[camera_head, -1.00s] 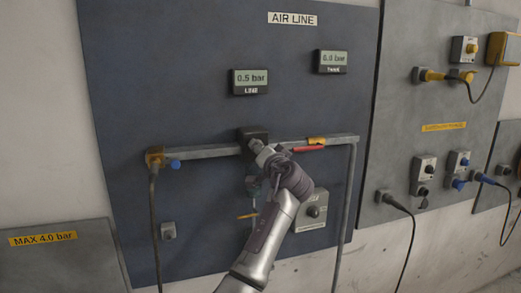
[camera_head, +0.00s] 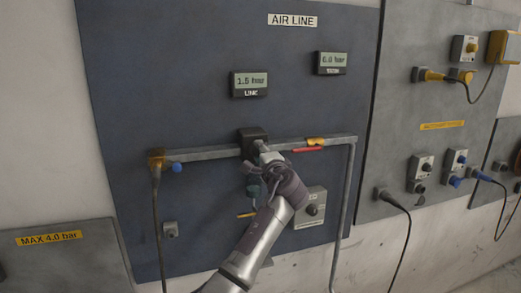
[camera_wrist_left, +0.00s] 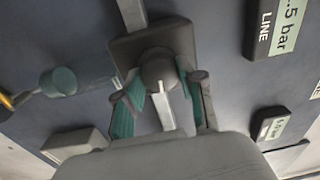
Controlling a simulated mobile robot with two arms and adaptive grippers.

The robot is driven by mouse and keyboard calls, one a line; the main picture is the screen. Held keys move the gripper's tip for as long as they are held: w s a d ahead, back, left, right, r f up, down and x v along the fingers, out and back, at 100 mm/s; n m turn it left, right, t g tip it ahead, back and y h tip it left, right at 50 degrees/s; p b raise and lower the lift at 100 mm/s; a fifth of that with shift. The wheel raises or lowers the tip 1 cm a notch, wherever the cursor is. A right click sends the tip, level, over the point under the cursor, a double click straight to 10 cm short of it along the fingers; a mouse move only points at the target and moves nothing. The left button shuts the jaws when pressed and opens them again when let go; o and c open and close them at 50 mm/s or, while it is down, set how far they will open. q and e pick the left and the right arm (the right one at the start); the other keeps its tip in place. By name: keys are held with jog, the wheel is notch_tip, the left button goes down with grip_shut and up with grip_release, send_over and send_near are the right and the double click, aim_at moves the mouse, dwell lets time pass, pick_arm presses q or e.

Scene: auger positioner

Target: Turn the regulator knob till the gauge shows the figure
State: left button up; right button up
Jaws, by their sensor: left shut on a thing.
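The regulator (camera_head: 247,137) is a dark block on the grey pipe of the AIR LINE board. In the left wrist view its round dark knob (camera_wrist_left: 158,68) sits between the teal-padded fingers of my left gripper (camera_wrist_left: 160,95), which is shut on it. In the head view my left gripper (camera_head: 264,160) hides most of the knob. The LINE gauge (camera_head: 249,84) above reads 1.5 bar. The gauge to its right (camera_head: 332,63) reads 6.0 bar. My right gripper is in neither view.
The pipe (camera_head: 205,153) runs left and right of the regulator, with a blue knob (camera_head: 176,167) at left and a red lever (camera_head: 308,149) at right. A grey box (camera_head: 311,207) is close right of my arm.

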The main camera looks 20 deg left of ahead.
pick_arm(q)
jog(key=shift+r+m, duration=0.25)
jog(key=shift+m, duration=0.05)
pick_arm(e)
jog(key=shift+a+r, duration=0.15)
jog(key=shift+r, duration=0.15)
pick_arm(q)
jog(key=o, duration=0.9)
jog(key=shift+o, duration=1.2)
jog(key=shift+w+a+f, duration=0.1)
jog(key=shift+f, duration=0.1)
jog(key=v, duration=1.2)
